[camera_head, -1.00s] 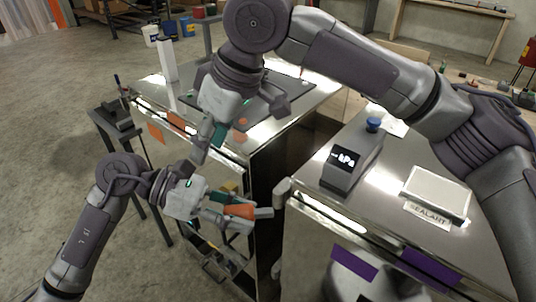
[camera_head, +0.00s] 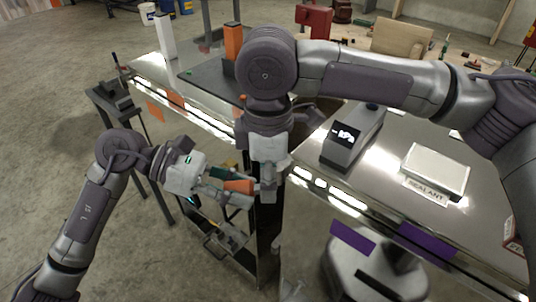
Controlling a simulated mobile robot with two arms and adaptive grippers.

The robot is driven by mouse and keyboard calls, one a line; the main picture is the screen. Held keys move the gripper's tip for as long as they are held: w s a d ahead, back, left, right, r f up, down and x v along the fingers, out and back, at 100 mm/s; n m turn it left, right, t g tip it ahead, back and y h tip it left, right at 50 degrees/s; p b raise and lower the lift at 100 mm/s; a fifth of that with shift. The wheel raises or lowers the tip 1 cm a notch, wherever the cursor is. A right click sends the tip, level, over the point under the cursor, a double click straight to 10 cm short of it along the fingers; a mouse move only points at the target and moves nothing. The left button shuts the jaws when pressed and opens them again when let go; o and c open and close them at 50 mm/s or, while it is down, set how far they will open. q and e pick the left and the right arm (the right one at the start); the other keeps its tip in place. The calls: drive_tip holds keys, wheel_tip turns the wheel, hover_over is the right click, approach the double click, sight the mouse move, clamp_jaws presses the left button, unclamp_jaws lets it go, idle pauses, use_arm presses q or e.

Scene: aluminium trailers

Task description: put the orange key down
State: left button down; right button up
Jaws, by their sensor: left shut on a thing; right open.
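An orange piece (camera_head: 239,186), which I take for the orange key, is between the fingers of my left gripper (camera_head: 232,190). The gripper is shut on it and holds it in the air in front of the left metal cart. The fingers cover part of it, so its full shape is hidden. My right gripper (camera_head: 268,185) points down just right of the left gripper's fingertips. It is open. I cannot tell whether the two grippers touch.
A dark plate (camera_head: 205,75) lies on the left cart, with an upright orange block (camera_head: 233,42) at its back. The right cart holds a grey display device (camera_head: 345,145) and a white box (camera_head: 436,170) by a sealant label (camera_head: 426,192). A dark gap separates the carts.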

drive_tip(key=shift+f, duration=1.05)
clamp_jaws()
use_arm(q)
drive_tip(key=c, duration=0.6)
unclamp_jaws()
drive_tip(key=shift+c, duration=0.2)
